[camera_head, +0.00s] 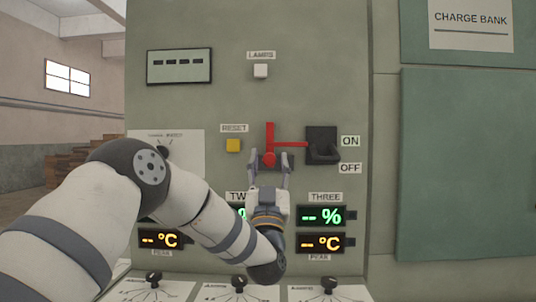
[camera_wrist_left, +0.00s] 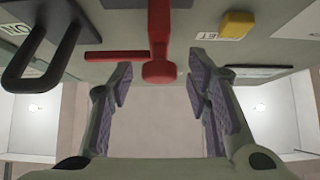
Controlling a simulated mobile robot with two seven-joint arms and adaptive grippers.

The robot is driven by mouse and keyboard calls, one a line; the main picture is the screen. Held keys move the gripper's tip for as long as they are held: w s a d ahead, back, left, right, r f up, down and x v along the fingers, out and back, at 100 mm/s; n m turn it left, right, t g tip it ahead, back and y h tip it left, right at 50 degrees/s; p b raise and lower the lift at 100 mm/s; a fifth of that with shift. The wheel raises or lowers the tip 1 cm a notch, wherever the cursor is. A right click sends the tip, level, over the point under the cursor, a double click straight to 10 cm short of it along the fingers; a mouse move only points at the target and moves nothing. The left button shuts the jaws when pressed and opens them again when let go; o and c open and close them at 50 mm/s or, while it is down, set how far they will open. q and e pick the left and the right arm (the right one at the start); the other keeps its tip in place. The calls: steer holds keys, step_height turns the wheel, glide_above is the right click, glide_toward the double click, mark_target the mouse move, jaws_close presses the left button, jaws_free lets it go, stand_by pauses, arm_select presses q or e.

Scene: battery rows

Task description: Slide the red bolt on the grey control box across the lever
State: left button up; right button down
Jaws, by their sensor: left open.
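The red bolt (camera_head: 269,134) is on the grey control box (camera_head: 205,105), with an upright bar, a round knob at its lower end and a thin red rod running right to the black lever (camera_head: 323,148). The lever's dark handle stands out by the ON and OFF labels. My left gripper (camera_head: 269,165) is open, its fingers on either side of the knob. In the left wrist view, which is upside down, the bolt's knob (camera_wrist_left: 159,72) shows between the spread fingers, with a gap on both sides; the lever (camera_wrist_left: 45,45) is at the upper left. My right gripper is not in view.
A yellow reset button (camera_head: 233,145) is left of the bolt, and a white lamps button (camera_head: 260,71) is above. Lit displays (camera_head: 321,216) sit below, with dials (camera_head: 328,284) on the ledge. A green panel (camera_head: 465,165) is at the right.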

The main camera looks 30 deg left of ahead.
mark_target(293, 145)
arm_select(q)
steer(key=shift+x, duration=0.8)
steer(key=shift+c, duration=0.4)
jaws_close()
steer(key=w+d, duration=0.1)
steer(key=d, duration=0.2)
steer(key=w+d, duration=0.1)
steer(key=shift+w+d, duration=0.3)
